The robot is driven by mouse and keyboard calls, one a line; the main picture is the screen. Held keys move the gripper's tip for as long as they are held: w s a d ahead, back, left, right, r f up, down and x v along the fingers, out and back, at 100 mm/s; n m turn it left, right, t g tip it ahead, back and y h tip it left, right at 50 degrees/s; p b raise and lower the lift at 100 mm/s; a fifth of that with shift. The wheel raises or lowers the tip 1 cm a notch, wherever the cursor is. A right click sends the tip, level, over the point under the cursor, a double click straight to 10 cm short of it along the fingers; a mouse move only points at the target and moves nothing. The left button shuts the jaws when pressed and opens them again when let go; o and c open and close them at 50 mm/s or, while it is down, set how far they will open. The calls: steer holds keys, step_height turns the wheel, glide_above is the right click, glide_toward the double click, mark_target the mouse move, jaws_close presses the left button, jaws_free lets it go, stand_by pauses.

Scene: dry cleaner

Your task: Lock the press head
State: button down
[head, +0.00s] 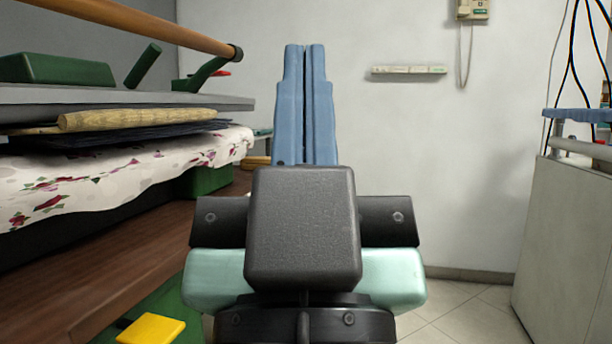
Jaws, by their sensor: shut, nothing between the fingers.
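The press stands at the left in the head view. Its press head (200,101) is a grey plate with green brackets on top, low over the padded bed (120,172) with its floral cover. A beige ribbed piece and dark layers lie between plate and bed. A long wooden handle bar (150,25) with a dark end cap runs above the head. My gripper (305,47) is right of the press, its two blue fingers together, pointing away from the camera, empty and apart from the bar. I cannot tell whether the head is latched.
A brown wooden shelf (130,240) runs below the bed. A yellow pedal (150,329) is at the lower left. A pale cabinet (560,240) stands at the right. Tiled floor (470,315) shows free between my gripper and the cabinet. A wall phone (473,10) hangs at the back.

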step_height(320, 180, up, 49)
steer(key=p, duration=4.6)
steer(key=shift+r, duration=0.1)
